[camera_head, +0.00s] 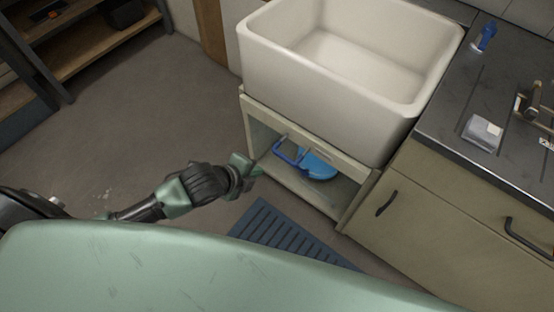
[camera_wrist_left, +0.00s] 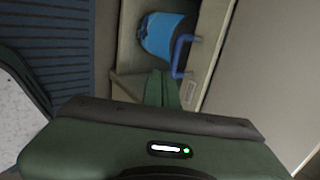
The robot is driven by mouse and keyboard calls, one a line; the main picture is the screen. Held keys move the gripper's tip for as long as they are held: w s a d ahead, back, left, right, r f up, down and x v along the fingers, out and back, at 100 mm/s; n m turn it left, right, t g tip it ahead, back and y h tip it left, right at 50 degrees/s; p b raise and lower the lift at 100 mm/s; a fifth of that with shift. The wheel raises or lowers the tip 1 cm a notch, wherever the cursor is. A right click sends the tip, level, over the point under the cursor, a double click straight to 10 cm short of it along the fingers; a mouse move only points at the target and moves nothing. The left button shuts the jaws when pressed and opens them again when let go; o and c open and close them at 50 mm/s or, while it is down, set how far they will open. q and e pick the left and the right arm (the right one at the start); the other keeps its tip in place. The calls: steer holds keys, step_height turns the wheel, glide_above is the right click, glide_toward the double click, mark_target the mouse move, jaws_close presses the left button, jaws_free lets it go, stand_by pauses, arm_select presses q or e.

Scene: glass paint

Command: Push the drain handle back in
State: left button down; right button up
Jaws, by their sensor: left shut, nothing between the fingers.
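My right gripper is not in view.
A blue container (camera_head: 318,164) sits inside the open cabinet behind the handle. A dark blue slatted mat (camera_head: 285,236) lies on the floor in front. A counter with drawers (camera_head: 470,215) stands to the right. A wooden shelf (camera_head: 85,55) is at the upper left. The floor between is clear.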

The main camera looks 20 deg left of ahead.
arm_select(q)
steer(key=w+r+b+x, duration=0.1)
steer(key=x, duration=1.1)
steer(key=shift+w+d, duration=0.35)
steer(key=shift+w, duration=0.05)
steer(key=shift+r, duration=0.1)
